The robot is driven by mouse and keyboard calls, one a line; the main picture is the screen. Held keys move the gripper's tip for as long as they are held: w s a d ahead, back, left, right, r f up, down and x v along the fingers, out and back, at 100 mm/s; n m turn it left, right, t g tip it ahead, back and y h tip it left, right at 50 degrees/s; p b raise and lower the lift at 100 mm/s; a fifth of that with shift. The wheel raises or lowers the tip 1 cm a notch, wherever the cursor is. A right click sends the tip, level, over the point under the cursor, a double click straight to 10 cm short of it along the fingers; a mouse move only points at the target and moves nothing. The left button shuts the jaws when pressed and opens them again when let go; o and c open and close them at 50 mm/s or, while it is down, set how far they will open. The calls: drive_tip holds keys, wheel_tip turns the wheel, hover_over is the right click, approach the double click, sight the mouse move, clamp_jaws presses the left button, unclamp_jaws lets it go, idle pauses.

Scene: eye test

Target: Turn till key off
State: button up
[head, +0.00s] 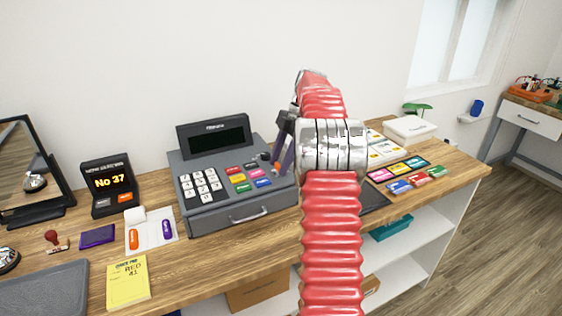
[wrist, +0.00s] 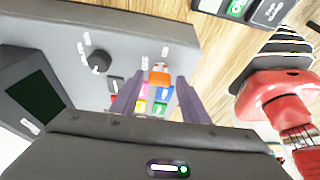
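The grey till (head: 215,217) stands on the wooden counter, with a dark display and coloured and white keys. An orange key (wrist: 159,75) sits on the till's top between small white marks; part of it shows in the head view (head: 277,167). A black round knob (wrist: 97,62) with white marks is on the same panel. My gripper (wrist: 158,84) is over the till's right part, its two purple-grey fingers apart on either side of the orange key, with gaps visible. Its fingers also show in the head view (head: 282,160). Whether a finger touches the key is unclear.
A number display (head: 109,186) reading "No 37", a purple pad (head: 97,236) and a yellow notepad (head: 128,283) are left of the till. Coloured cards (head: 398,169) and a white box (head: 410,129) are to the right. My red arm hides some counter.

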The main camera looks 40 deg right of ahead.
drive_tip(key=shift+o, duration=0.5)
drive_tip(key=shift+r, duration=0.15)
drive_tip(key=v, duration=0.7)
idle(0.6)
